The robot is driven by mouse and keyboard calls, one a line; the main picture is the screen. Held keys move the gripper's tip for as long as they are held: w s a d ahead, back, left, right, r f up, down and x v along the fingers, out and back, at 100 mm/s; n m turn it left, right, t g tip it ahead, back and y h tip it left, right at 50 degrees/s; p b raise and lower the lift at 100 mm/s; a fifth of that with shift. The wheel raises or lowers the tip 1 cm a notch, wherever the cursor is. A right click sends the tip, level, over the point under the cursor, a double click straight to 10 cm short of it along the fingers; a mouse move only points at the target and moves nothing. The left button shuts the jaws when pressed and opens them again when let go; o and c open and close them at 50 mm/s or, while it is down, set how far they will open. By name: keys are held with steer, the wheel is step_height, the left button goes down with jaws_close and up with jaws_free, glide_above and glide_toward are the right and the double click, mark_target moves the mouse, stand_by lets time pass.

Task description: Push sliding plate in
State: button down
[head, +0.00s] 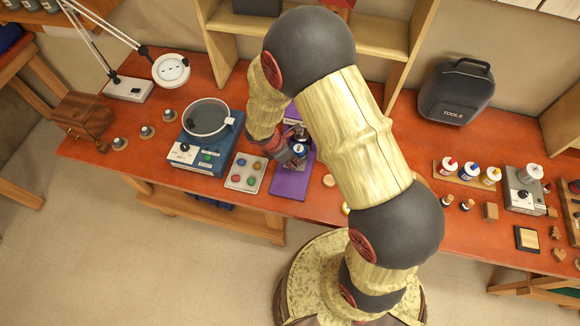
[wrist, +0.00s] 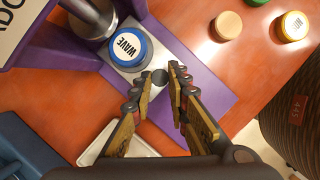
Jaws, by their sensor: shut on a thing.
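The sliding plate (wrist: 126,72) is a pale metal strip lying on the purple base of a press (wrist: 205,97). A blue-rimmed round piece marked WAVE (wrist: 128,47) sits on the plate, left of my fingertips in the wrist view. A small dark round knob (wrist: 160,77) is at the plate's near end. My gripper (wrist: 168,75) is shut on this knob, with one finger on either side. In the head view my gripper (head: 294,160) is over the press base (head: 291,184). My arm hides much of the press there.
A blue control box with a round dish (head: 206,118) and a tray of coloured buttons (head: 244,172) stand left of the press. Wooden discs (wrist: 228,25) lie on the orange bench to the right. Bottles (head: 468,173) stand farther right.

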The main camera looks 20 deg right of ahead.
mark_target(299, 149)
steer(key=w+d, duration=0.1)
steer(key=w, duration=0.1)
steer(key=w+d, duration=0.2)
steer(key=shift+w+d+p, duration=0.1)
steer(key=shift+w+p, duration=0.2)
steer(key=shift+p, duration=0.05)
steer(key=c, duration=1.9)
jaws_free()
steer(key=shift+w+d, duration=0.1)
steer(key=shift+d, duration=0.05)
steer(key=shift+o, duration=1.1)
steer(key=v, duration=1.2)
